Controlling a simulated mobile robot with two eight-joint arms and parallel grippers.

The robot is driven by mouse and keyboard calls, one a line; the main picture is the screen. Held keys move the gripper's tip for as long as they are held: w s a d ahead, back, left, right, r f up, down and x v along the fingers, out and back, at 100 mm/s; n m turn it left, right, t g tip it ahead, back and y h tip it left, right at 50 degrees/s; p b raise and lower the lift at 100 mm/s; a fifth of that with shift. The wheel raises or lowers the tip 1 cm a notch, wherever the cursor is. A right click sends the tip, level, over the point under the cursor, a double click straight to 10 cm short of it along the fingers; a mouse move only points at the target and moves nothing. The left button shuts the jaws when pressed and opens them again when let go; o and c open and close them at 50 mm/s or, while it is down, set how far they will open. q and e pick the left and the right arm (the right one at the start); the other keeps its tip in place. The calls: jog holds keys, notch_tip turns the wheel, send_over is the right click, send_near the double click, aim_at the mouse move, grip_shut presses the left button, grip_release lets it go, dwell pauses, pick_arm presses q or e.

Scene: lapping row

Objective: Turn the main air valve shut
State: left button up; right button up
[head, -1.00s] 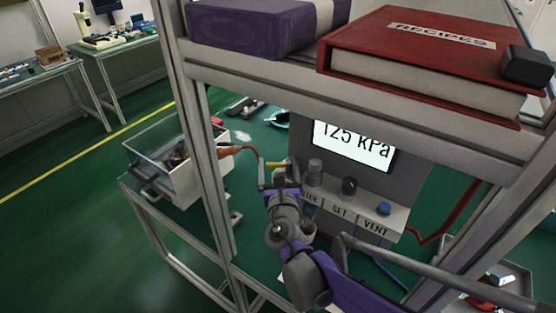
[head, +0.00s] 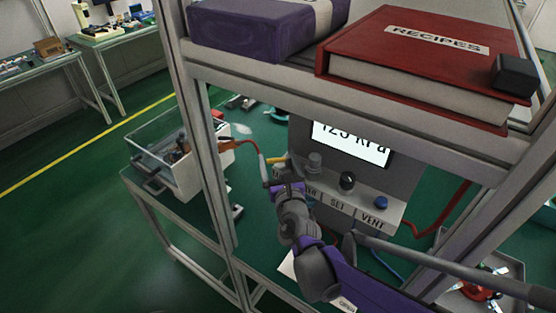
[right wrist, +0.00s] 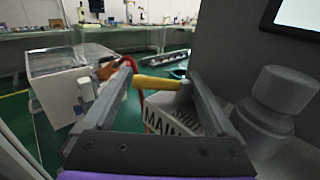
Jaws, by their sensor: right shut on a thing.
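The main air valve's yellow handle (head: 278,160) is at the left end of the grey control panel, behind the shelf frame. In the right wrist view the yellow handle (right wrist: 158,83) lies crosswise between my fingers, above a white plate lettered MAIN and SHUT (right wrist: 170,115). My right gripper (head: 273,172) is shut on this handle; its fingers (right wrist: 160,85) also show in the right wrist view. The gripper hides part of the valve and its label in the head view. My left gripper is in neither view.
A shelf above holds a red recipe book (head: 425,60) and a purple box (head: 245,30). A clear-walled bin (head: 185,165) stands left.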

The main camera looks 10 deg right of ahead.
jog(key=o, duration=1)
jog(key=shift+o, duration=0.2)
jog(key=shift+a, duration=0.1)
jog(key=shift+s, duration=0.1)
jog(key=s, duration=1)
jog(key=shift+s, duration=0.35)
